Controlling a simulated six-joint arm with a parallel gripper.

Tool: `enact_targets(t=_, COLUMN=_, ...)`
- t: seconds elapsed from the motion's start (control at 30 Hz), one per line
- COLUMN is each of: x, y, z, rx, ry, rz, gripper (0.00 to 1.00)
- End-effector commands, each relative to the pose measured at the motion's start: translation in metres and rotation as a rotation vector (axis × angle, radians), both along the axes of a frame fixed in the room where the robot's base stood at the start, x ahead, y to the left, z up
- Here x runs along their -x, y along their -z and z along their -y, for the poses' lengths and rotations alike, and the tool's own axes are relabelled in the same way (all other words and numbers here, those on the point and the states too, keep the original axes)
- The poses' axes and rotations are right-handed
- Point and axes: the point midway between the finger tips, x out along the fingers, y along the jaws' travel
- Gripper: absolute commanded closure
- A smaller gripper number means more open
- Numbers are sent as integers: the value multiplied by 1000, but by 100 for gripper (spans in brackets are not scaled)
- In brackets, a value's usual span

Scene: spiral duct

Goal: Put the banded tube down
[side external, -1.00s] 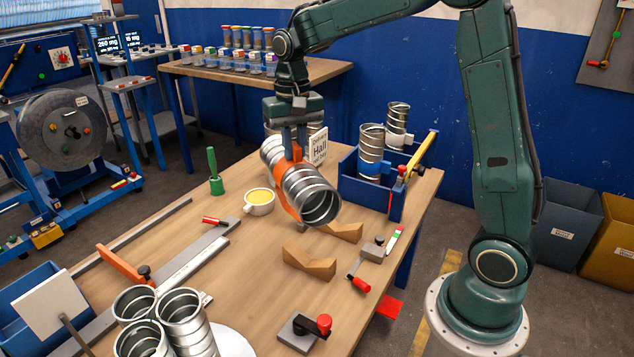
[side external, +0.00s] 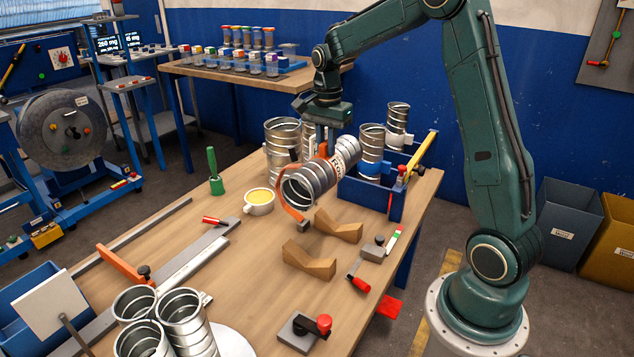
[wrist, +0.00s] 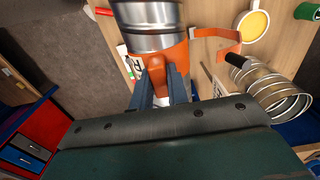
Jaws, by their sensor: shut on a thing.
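The banded tube (side external: 316,179) is a silver spiral duct with an orange band around it. It hangs in the air above the bench, its open end toward the lower left and its far end toward the blue bin. My gripper (side external: 325,143) is above it, shut on the band's raised orange tab. The wrist view shows the tube (wrist: 148,20) and my gripper's two fingers (wrist: 160,88) on either side of the tab. Two notched wooden blocks, the front one (side external: 309,262) and the rear one (side external: 338,228), stand on the bench below and right of the tube, apart from it.
The blue bin (side external: 372,197) with upright ducts stands close behind the tube. A larger upright duct (side external: 281,150) is behind left. A yellow-filled cup (side external: 259,201) is to the left. Toggle clamps (side external: 305,328) sit near the front. The middle of the bench (side external: 235,270) is clear.

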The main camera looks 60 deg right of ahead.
Motion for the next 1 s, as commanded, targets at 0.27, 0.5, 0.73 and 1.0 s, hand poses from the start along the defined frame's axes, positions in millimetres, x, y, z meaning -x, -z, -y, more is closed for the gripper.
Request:
enact_targets(t=0.27, x=0, y=7, z=0, rx=1, ry=-2, rz=3, gripper=100)
enact_targets(t=0.5, x=0, y=9, z=0, rx=1, ry=-3, rz=1, gripper=100)
enact_targets(t=0.73, x=0, y=32, z=0, rx=-1, ry=-3, rz=-2, gripper=100)
enact_targets(t=1.0, x=0, y=81, z=0, rx=-1, ry=-4, rz=-3, gripper=100)
